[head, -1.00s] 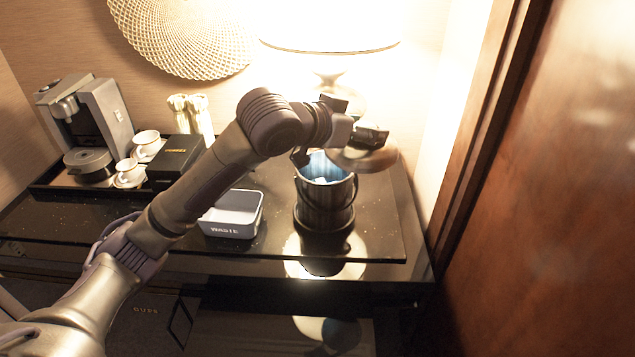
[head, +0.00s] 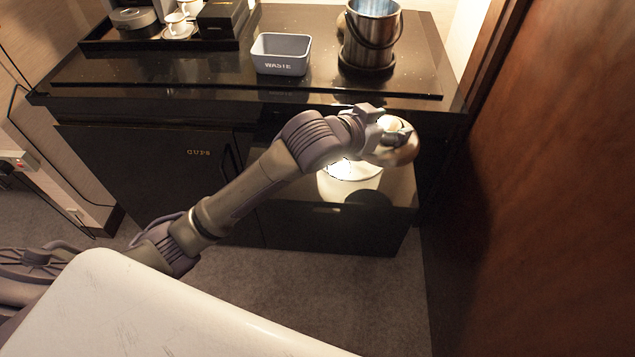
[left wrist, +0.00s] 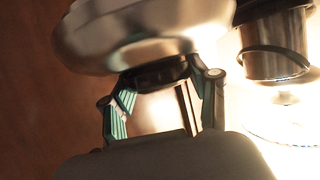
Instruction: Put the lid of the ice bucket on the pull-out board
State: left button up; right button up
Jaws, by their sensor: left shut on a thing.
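The metal ice bucket lid (head: 404,151) is in my left gripper (head: 388,136), out in front of the counter. The lid is tilted in the head view and fills the top of the left wrist view (left wrist: 145,30), where the gripper's fingers (left wrist: 160,78) are shut on its dark knob. The glossy black pull-out board (head: 398,190) sticks out below the counter top. The lid is above its right part, apart from it as far as I can tell. The ice bucket (head: 369,38) stands open on the counter and also shows in the left wrist view (left wrist: 275,48). My right gripper is not in view.
A waste bin (head: 281,55) stands left of the bucket on the counter (head: 180,68). A tray (head: 150,38) with cups and a machine is at the far left. A brown wooden panel (head: 550,180) closes off the right side. The visible board surface looks bare.

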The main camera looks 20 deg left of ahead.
pick_arm(q)
jog(key=a+f, duration=0.1)
jog(key=a, duration=0.1)
jog(key=a+f, duration=0.1)
jog(key=shift+s+f, duration=0.25)
jog(key=shift+f, duration=0.1)
jog(key=a+f, duration=0.1)
jog(key=a, duration=0.1)
jog(key=a+f, duration=0.2)
jog(key=a, duration=0.1)
jog(key=a+f, duration=0.2)
jog(key=a, duration=0.1)
jog(key=shift+w+a+p, duration=0.25)
jog(key=shift+w+p, duration=0.05)
jog(key=shift+p, duration=0.1)
jog(key=shift+f, duration=2.1)
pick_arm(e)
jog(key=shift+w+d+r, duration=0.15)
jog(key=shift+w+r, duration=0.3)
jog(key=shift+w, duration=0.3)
pick_arm(q)
jog(key=o, duration=1)
jog(key=shift+f, duration=0.2)
jog(key=shift+c, duration=0.2)
jog(key=o, duration=0.4)
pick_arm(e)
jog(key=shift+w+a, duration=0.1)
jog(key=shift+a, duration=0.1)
pick_arm(q)
jog(key=shift+o, duration=0.2)
